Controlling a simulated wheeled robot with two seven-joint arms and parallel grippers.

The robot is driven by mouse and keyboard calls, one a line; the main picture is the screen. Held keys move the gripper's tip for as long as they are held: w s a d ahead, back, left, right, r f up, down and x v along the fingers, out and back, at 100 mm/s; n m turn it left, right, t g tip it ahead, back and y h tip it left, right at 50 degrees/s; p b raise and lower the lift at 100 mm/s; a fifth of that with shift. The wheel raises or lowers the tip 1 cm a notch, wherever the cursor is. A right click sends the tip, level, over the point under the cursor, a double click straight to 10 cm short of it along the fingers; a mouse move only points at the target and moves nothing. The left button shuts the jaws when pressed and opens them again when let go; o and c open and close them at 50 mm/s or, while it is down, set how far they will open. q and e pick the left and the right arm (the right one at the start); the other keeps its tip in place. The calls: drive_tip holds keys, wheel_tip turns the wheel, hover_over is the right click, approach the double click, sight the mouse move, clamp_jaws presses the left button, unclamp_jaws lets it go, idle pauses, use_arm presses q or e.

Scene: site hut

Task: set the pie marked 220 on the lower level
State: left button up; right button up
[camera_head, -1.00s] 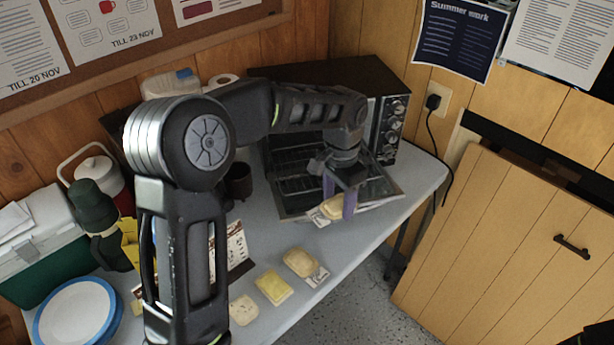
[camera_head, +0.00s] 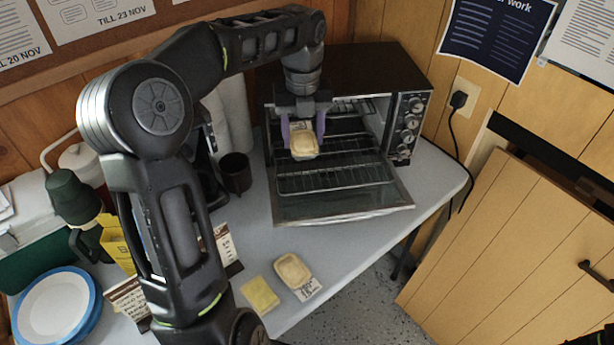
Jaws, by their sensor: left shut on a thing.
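My left gripper (camera_head: 303,132) is shut on a pale pie (camera_head: 304,146) in a small tray, its purple fingers on either side. The pie hangs at the front left of the toaster oven's opening. The figures on its tag are too small to read. The oven (camera_head: 408,125) has its glass door (camera_head: 345,206) folded down. Inside are wire racks, an upper one (camera_head: 348,147) and a lower one (camera_head: 335,178). I cannot tell whether the pie touches a rack.
Another pale pie (camera_head: 291,270) with a printed tag and a yellow flat item (camera_head: 259,293) lie on the grey table (camera_head: 350,255). A dark mug (camera_head: 236,172) stands left of the oven. My left arm hides part of the table.

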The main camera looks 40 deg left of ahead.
use_arm(q)
drive_tip(key=shift+f, duration=2.5)
drive_tip(key=shift+f, duration=2.5)
drive_tip(key=shift+f, duration=0.1)
drive_tip(key=o, duration=1.5)
drive_tip(key=shift+c, duration=0.2)
wheel_tip(320, 180, up, 12)
drive_tip(key=shift+r, duration=0.15)
